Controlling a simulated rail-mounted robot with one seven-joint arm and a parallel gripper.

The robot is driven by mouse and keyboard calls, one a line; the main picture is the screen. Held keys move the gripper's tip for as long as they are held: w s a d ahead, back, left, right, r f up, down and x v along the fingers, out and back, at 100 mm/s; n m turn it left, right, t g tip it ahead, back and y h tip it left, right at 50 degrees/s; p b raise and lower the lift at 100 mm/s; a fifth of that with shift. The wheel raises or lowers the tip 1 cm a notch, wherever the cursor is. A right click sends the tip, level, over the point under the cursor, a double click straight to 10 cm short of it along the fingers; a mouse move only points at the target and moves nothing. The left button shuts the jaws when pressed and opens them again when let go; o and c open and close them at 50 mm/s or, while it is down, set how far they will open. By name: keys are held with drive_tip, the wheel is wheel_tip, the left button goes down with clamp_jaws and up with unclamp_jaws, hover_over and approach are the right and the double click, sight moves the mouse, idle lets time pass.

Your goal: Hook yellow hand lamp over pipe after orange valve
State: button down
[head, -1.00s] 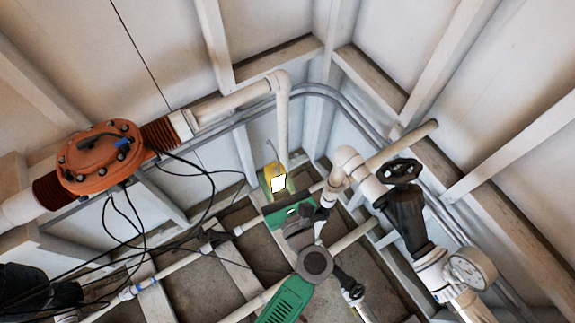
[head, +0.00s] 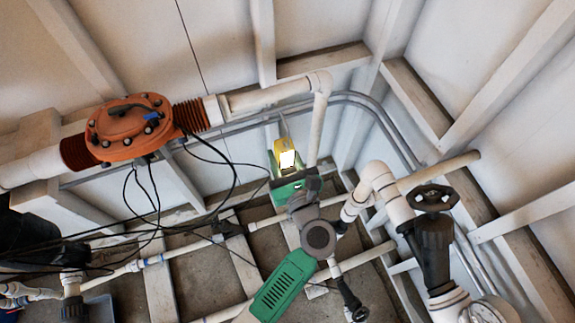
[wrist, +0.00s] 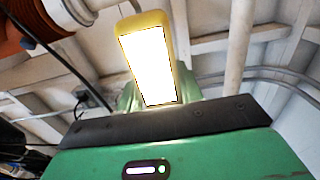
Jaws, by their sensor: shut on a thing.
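The yellow hand lamp (head: 284,152) is upright with its bright panel lit. My gripper (head: 287,180) is shut on its lower part; the lamp also fills the middle of the wrist view (wrist: 148,60). A thin hook shows above the lamp in the head view. The orange valve (head: 128,127) is at the left, joined to a white pipe (head: 265,95) that runs right to an elbow and turns down. The lamp is below this pipe in the picture, right of the valve and left of the downward section. Whether the hook touches the pipe cannot be told.
Black cables (head: 190,190) hang below the orange valve, left of my arm. Grey conduits (head: 350,97) run along the wall behind the pipe. Wooden studs line the walls.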

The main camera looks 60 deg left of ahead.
drive_tip(key=w+a+f+b, duration=0.1)
drive_tip(key=a+f+b, duration=0.2)
drive_tip(key=a+b, duration=0.3)
drive_tip(key=shift+w+a+f, duration=0.15)
drive_tip(key=shift+w+a, duration=0.2)
drive_tip(key=shift+a, duration=2.2)
drive_tip(key=c, duration=0.8)
unclamp_jaws()
drive_tip(key=shift+c, duration=0.2)
drive_tip(key=shift+f, duration=0.1)
drive_tip(key=s+d, duration=0.1)
drive_tip(key=d, duration=0.6)
drive_tip(key=shift+d, duration=0.35)
